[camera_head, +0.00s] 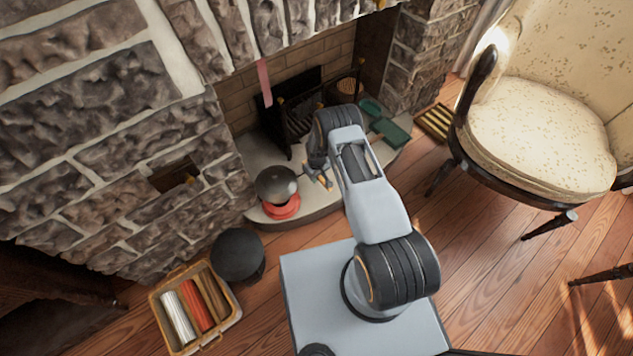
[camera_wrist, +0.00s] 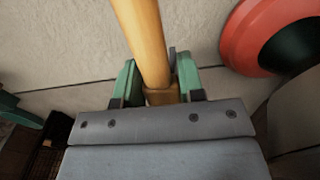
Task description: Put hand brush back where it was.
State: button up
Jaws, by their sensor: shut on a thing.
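My gripper (camera_wrist: 158,80) is shut on a light wooden handle (camera_wrist: 141,38), which I take to be the hand brush's. The handle runs up and away from between the green finger pads in the wrist view. The bristles are not visible there, and I cannot tell whether the brush touches the hearth. In the head view my gripper (camera_head: 323,179) is over the pale stone hearth (camera_head: 330,205), just right of a dark grey round pot. The held brush is too small to make out clearly there.
The grey pot (camera_head: 277,184) stands on a red base (camera_head: 282,209). Green flat objects (camera_head: 390,132) lie on the hearth at right. A dark grate (camera_head: 290,110) stands behind. A basket (camera_head: 195,305), a dark round stool (camera_head: 238,255) and an armchair (camera_head: 540,110) flank the open floor.

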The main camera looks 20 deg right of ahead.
jog(key=shift+w+d+f+b, duration=0.1)
jog(key=shift+w+f+b, duration=0.2)
jog(key=shift+w+f, duration=0.25)
jog(key=shift+w+d+f+b, duration=0.1)
jog(key=shift+w+f+b, duration=0.25)
jog(key=shift+f, duration=0.3)
jog(key=shift+f+b, duration=0.45)
jog(key=shift+f, duration=0.9)
jog(key=shift+f+b, duration=0.25)
jog(key=shift+b, duration=0.05)
jog(key=o, duration=0.8)
jog(key=shift+r, duration=0.1)
notch_tip(320, 180, up, 12)
jog(key=p, duration=0.5)
jog(key=shift+r, duration=0.15)
